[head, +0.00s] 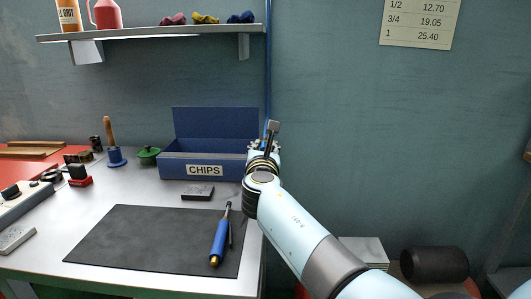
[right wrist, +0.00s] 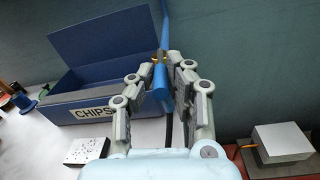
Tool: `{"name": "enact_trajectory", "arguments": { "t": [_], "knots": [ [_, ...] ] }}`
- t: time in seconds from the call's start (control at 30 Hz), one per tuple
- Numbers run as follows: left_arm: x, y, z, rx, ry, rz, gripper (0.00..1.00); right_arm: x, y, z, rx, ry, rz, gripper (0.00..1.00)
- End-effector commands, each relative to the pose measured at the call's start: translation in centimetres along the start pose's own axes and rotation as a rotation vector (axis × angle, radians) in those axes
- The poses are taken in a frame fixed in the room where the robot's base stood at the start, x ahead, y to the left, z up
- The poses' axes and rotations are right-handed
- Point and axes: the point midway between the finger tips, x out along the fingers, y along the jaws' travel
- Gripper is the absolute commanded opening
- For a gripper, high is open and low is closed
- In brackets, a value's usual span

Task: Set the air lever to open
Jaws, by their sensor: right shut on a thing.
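A blue air pipe (head: 267,65) runs down the wall behind the right end of the bench. In the right wrist view the pipe (right wrist: 166,22) meets a brass-coloured valve (right wrist: 159,61). A blue lever (right wrist: 160,88) reaches from the valve toward the camera, between my fingers. My right gripper (head: 264,140) is at the wall end of the bench, beside the blue chip box. In the right wrist view my right gripper (right wrist: 160,80) is shut on the blue lever. In the head view my wrist and fingers hide the lever and valve. My left gripper is out of view.
The blue CHIPS box (head: 205,160) stands close left of my right gripper. A dark mat (head: 130,240) holds a blue-handled tool (head: 220,238). A shelf (head: 150,33) hangs above. A grey box (right wrist: 283,143) is low at right.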

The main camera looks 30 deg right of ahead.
Motion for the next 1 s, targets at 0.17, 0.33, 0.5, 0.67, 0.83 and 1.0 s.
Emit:
{"name": "enact_trajectory", "arguments": {
  "t": [0.17,0.33,0.5,0.67,0.83,1.0],
  "knots": [
    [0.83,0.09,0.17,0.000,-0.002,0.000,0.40,0.11,0.49,0.19,0.003,-0.015,-0.047,0.00],
    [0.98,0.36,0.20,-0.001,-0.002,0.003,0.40,0.06,0.61,0.24,0.001,-0.018,-0.066,0.00],
    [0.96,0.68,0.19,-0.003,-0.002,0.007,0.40,0.05,0.64,0.29,0.001,-0.018,-0.068,0.00],
    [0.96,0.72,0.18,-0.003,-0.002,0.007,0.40,0.05,0.63,0.30,0.001,-0.018,-0.068,0.00],
    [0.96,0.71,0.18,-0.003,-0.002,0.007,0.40,0.05,0.62,0.29,0.001,-0.019,-0.068,0.31],
    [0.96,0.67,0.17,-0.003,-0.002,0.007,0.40,0.03,0.55,0.22,0.001,-0.018,-0.069,0.38]
  ]
}}
